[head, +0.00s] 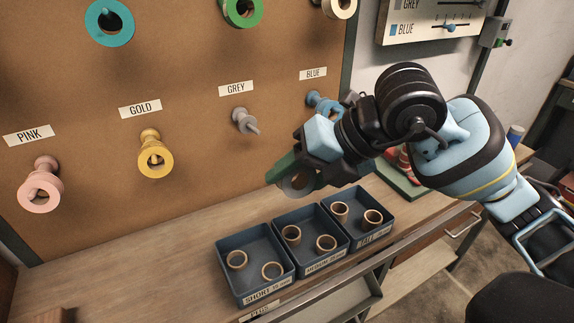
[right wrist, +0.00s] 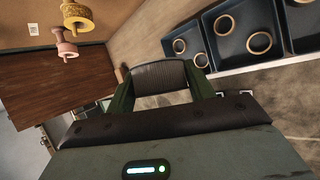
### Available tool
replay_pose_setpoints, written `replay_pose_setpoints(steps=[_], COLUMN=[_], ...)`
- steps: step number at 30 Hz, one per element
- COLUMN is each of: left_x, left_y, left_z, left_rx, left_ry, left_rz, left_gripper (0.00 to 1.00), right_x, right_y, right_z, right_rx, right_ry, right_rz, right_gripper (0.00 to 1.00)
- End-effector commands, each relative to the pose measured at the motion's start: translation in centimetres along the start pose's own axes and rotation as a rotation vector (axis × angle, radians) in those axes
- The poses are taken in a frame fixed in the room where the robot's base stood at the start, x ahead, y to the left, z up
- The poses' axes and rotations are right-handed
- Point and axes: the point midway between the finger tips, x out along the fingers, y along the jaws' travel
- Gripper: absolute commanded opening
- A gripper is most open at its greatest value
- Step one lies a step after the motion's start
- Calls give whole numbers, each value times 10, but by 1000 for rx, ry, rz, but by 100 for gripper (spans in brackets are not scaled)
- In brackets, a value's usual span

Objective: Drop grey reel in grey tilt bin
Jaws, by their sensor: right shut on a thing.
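My right gripper (head: 300,180) is shut on the grey reel (head: 299,184), above the bench and in front of the board. In the right wrist view the reel (right wrist: 160,77) shows as a dark grey ribbed body between the green fingers. The fingers hide part of it in the head view. The peg (head: 245,121) under the GREY label holds no reel. I cannot pick out a grey tilt bin for sure; a grey open shape (head: 350,303) shows below the bench's front edge. My left gripper is not in view.
Three dark trays with tan rings, labelled SHORT (head: 240,244), MEDIUM and TALL, stand on the bench. Pink (head: 40,190), gold (head: 153,162) and blue (head: 318,101) reels or pegs stick out from the board. The bench left of the trays is mostly clear.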

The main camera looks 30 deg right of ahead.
Motion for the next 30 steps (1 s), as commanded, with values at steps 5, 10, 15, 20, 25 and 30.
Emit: replay_pose_setpoints(steps=[5,10,15,20,25,30], left_x=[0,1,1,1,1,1], left_y=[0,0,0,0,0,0], left_z=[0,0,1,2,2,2], left_rx=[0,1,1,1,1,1], left_ry=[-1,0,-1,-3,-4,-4], left_rz=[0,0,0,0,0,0], left_gripper=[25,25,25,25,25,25], right_x=[-2,0,10,15,16,15], right_y=[-1,-2,-8,-12,-14,-15], right_z=[-4,-2,13,32,46,52], right_rx=[-1,29,184,378,545,621], right_ry=[1,-23,-147,-305,-434,-490], right_rz=[-1,-14,-78,-158,-226,-258], right_gripper=[28,28,28,28,28,28])
